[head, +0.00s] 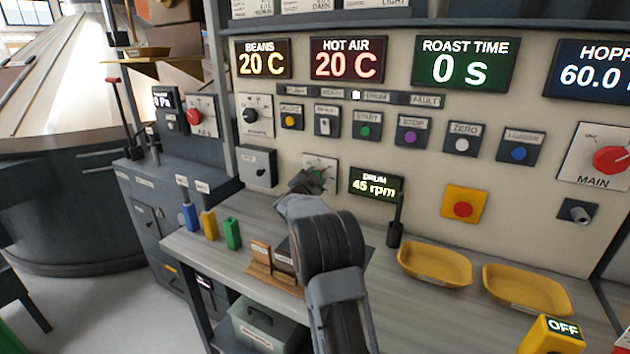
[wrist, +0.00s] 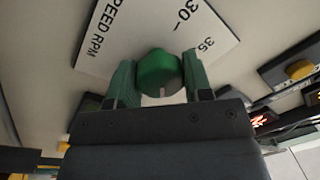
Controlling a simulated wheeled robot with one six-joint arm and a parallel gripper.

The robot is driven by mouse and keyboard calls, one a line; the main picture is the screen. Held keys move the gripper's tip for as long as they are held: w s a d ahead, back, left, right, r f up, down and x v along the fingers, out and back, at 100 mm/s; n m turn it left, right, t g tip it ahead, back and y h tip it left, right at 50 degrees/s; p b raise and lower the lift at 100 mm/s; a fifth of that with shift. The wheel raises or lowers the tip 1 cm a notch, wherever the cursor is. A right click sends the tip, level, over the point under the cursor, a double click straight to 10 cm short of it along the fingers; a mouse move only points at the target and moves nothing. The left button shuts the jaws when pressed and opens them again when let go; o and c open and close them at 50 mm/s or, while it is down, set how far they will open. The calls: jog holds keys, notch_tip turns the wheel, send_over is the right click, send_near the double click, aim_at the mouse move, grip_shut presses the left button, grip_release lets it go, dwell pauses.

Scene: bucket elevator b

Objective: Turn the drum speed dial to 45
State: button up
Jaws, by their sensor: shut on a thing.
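The drum speed dial is a green knob on a white scale plate. In the wrist view the knob (wrist: 158,72) sits between the two green fingers of my gripper (wrist: 160,85), which is shut on it. The plate (wrist: 115,30) shows "SPEED RPM", 30 and 35; the rest of its scale is out of view or hidden. In the head view the dial plate (head: 322,166) is partly hidden behind my gripper (head: 312,180). The drum display (head: 376,185) to its right reads 45 rpm.
Yellow trays (head: 434,264) and a dark upright lever (head: 396,222) stand on the bench right of my arm. Above the dial are push buttons, such as the green start button (head: 366,130). A red button on yellow (head: 463,207) is to the right.

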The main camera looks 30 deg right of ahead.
jog(key=o, duration=0.9)
jog(key=shift+a, duration=0.1)
jog(key=v, duration=0.7)
jog(key=shift+s+b, duration=0.15)
jog(key=shift+b, duration=0.3)
jog(key=shift+a, duration=0.15)
